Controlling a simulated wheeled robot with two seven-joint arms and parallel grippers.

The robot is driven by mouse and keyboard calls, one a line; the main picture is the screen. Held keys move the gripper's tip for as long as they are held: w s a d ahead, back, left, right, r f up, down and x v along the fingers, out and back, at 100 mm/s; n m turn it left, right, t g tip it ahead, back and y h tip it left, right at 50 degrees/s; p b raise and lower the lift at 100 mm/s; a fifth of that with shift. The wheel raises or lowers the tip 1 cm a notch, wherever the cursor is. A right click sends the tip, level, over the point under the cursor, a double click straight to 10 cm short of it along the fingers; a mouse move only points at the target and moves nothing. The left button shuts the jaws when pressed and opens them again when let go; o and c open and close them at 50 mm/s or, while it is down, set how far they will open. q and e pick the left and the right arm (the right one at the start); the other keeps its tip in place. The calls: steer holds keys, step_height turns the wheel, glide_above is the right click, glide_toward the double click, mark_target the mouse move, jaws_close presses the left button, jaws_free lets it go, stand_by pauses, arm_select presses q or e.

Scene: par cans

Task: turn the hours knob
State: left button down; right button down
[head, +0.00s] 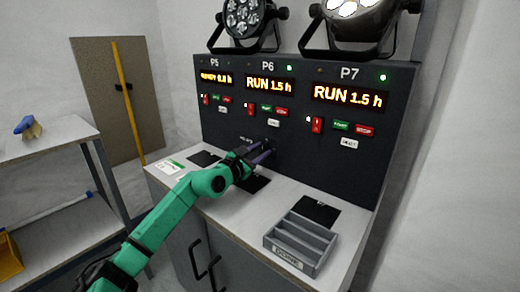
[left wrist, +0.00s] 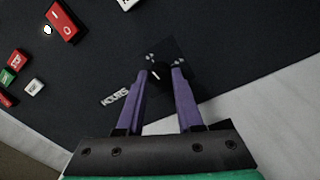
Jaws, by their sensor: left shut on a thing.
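The dark hours knob (left wrist: 161,74) sits on the black panel front, with a pale pointer mark on it, in the left wrist view. The HOURS label (left wrist: 114,97) is printed beside it. My left gripper (left wrist: 162,71) has its two purple fingers on either side of the knob and is shut on it. In the head view my left gripper (head: 264,153) reaches the lower part of the panel below P6, and its fingers mostly hide the knob. My right gripper is in neither view.
The panel (head: 290,155) has displays P5 (READY), P6 (head: 270,84) and P7 (head: 347,95), the last two reading RUN 1.5 h. Par cans (head: 243,18) stand on top. A grey divided tray (head: 300,243) and dark mats lie on the counter. A shelf (head: 50,140) stands left.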

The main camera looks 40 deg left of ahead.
arm_select(q)
steer(key=n+p, duration=0.3)
steer(key=shift+r, duration=0.25)
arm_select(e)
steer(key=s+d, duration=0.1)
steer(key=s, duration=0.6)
arm_select(q)
steer(key=shift+n+p, duration=0.95)
steer(key=shift+n, duration=0.05)
steer(key=n+p, duration=0.2)
steer(key=shift+n+g, duration=0.3)
steer(key=n+p, duration=0.2)
steer(key=n, duration=0.1)
steer(key=shift+a+h, duration=0.1)
steer(key=shift+h, duration=0.2)
steer(key=n+p, duration=0.2)
steer(key=n, duration=0.1)
steer(key=shift+f+n, duration=0.1)
steer(key=shift+n, duration=0.2)
steer(key=shift+f+n+h+p, duration=0.1)
steer(key=shift+n+h+p, duration=0.25)
steer(key=shift+n, duration=0.55)
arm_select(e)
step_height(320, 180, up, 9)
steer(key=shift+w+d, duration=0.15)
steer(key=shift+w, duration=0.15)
arm_select(q)
steer(key=c, duration=0.6)
jaws_free()
steer(key=shift+a, duration=0.1)
